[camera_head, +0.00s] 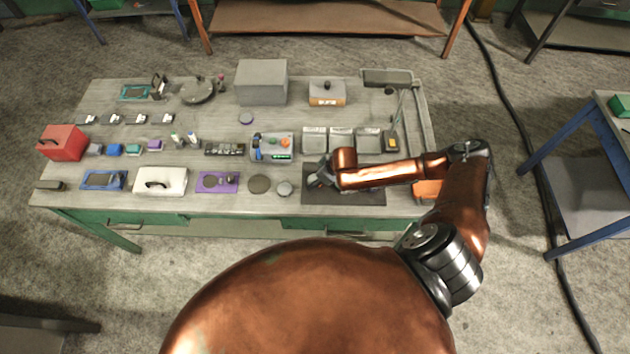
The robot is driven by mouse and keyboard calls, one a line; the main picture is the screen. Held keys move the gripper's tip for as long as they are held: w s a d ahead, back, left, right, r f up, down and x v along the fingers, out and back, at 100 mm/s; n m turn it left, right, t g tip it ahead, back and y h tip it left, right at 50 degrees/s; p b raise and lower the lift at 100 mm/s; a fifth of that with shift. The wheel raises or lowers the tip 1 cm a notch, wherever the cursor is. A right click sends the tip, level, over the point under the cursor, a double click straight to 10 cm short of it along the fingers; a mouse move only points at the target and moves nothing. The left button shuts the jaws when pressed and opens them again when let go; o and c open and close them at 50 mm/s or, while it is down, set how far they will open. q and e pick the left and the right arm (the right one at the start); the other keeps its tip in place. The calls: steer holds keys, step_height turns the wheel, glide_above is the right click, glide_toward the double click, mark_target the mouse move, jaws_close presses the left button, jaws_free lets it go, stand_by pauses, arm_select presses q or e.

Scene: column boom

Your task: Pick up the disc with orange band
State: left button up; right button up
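I cannot make out an orange band on any disc. A dark flat disc (259,184) and a smaller light grey disc (284,188) lie side by side near the table's front edge. A small bluish disc (247,118) lies farther back. My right gripper (316,180) is just right of the light grey disc, over the left part of a dark mat (345,197). Its fingers are small and partly hidden by the arm, so I cannot tell whether they are open or shut. My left gripper is not in view.
The table (215,152) is crowded. A grey box (262,82) and a smaller box with an orange front (327,93) stand at the back. Grey trays (341,141) sit behind my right arm. A white case (160,182) and a purple plate (218,183) lie front left.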

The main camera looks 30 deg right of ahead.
steer(key=c, duration=0.6)
steer(key=shift+o, duration=0.2)
steer(key=shift+r, duration=0.1)
